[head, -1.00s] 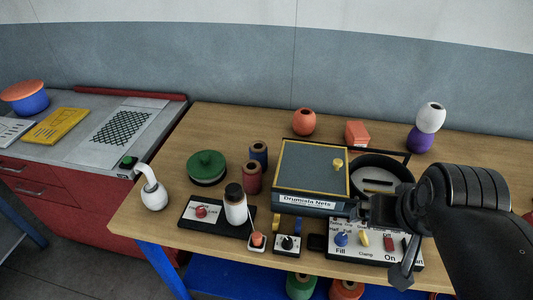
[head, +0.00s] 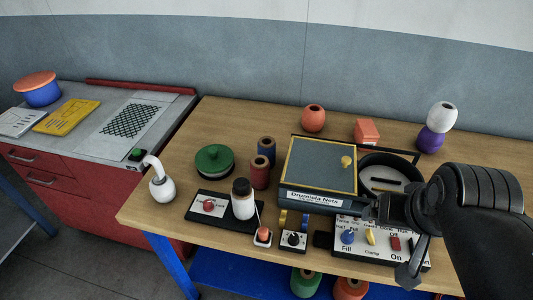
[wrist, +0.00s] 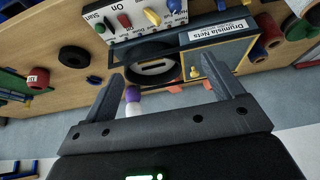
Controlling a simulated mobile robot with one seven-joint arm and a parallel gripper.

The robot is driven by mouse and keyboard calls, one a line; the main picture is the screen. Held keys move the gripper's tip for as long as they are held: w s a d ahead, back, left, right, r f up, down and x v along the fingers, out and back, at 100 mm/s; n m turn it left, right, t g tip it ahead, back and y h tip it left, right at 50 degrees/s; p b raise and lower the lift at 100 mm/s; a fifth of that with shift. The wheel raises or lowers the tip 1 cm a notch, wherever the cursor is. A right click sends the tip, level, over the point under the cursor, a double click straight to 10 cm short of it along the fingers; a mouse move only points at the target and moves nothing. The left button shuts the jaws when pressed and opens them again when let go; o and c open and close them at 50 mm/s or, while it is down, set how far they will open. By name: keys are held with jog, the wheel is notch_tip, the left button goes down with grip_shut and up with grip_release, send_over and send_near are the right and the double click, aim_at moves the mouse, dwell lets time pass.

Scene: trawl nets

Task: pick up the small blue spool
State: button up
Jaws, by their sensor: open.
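The small blue spool (head: 266,149) stands upright on the wooden bench, with a brown top. It is just behind a similar red spool (head: 260,173), which hides its lower part, and left of the grey-topped Drumisla Nets box (head: 320,163). My gripper (wrist: 168,80) is open and empty, its two dark fingers spread wide in the wrist view. In the head view my arm comes in from the right and the gripper is above the right side of the bench, well to the right of the blue spool, with the box between them.
A green round lidded pot (head: 214,160) is left of the spools. A white bottle with a dark cap (head: 242,200) stands in front. A switch panel (head: 380,243) lies at the front right, with a black round pan (head: 390,165) behind it. Bare wood lies behind the spools.

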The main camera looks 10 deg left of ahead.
jog(key=shift+w, duration=0.1)
jog(key=shift+c, duration=0.5)
jog(key=w+a, duration=0.4)
jog(key=w, duration=0.6)
jog(key=w+a+f, duration=0.1)
jog(key=w+a, duration=0.3)
jog(key=a, duration=0.1)
jog(key=w+a+f, duration=0.2)
jog(key=w+a, duration=0.3)
jog(key=a, duration=0.1)
jog(key=w+a+f, duration=0.2)
jog(key=w+a, duration=0.3)
jog(key=a, duration=0.1)
jog(key=shift+w+a+f, duration=0.1)
jog(key=shift+w+f, duration=0.1)
jog(key=shift+f, duration=0.05)
send_near(265, 146)
jog(key=x, duration=0.4)
jog(key=shift+w+f, duration=0.1)
jog(key=shift+f, duration=0.2)
jog(key=x, duration=0.4)
jog(key=shift+w+f, duration=0.2)
jog(key=shift+w+r+x, duration=0.1)
jog(key=shift+w+x, duration=0.1)
jog(key=shift+x, duration=1.35)
jog(key=shift+w+r+x, duration=0.1)
jog(key=shift+w+x, duration=0.1)
jog(key=shift+x, duration=1.35)
jog(key=shift+c, duration=0.3)
